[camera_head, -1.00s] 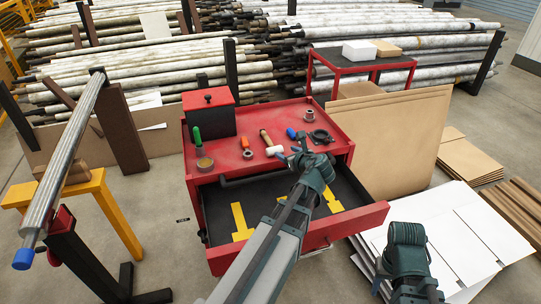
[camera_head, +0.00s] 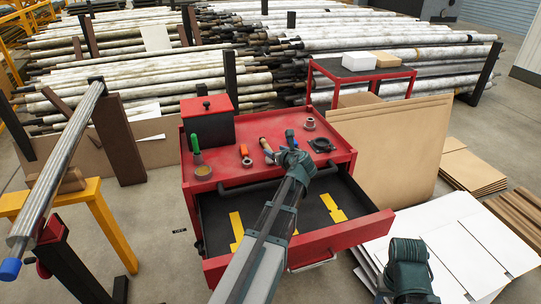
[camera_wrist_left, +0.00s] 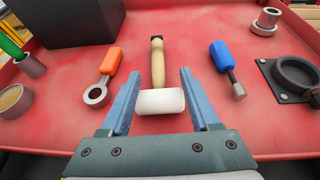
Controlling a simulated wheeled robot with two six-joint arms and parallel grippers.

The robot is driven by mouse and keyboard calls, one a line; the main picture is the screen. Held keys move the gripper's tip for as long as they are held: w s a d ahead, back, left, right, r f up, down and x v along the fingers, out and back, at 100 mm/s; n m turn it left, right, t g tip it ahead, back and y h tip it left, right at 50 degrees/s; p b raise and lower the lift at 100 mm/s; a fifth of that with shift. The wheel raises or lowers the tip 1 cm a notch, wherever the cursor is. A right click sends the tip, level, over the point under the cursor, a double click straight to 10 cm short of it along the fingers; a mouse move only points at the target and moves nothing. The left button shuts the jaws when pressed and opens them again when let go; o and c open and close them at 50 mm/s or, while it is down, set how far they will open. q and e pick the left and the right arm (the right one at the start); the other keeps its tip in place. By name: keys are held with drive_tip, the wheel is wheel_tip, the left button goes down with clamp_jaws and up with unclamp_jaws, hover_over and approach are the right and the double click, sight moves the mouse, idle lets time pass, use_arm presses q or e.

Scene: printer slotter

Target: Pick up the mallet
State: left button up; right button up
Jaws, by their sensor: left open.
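The mallet (camera_head: 264,143) lies on the red top of the tool cabinet (camera_head: 225,165), its wooden handle pointing away from me. In the left wrist view the mallet (camera_wrist_left: 158,70) shows a light wooden handle and a white cylindrical head. My left gripper (camera_head: 276,154) is open, close to the mallet at the cabinet's front edge. In the wrist view its two blue fingers (camera_wrist_left: 158,88) appear on either side of the white head, with gaps at both ends. I cannot tell their height above the top. In the head view the gripper partly hides the head.
The drawer (camera_head: 335,240) below is pulled open, holding yellow pieces.

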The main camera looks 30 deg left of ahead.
sight(268, 147)
use_arm(q)
drive_tip(key=b+x, duration=0.2)
drive_tip(key=x, duration=0.3)
drive_tip(key=shift+a, duration=0.25)
drive_tip(key=shift+s+r, duration=0.1)
clamp_jaws()
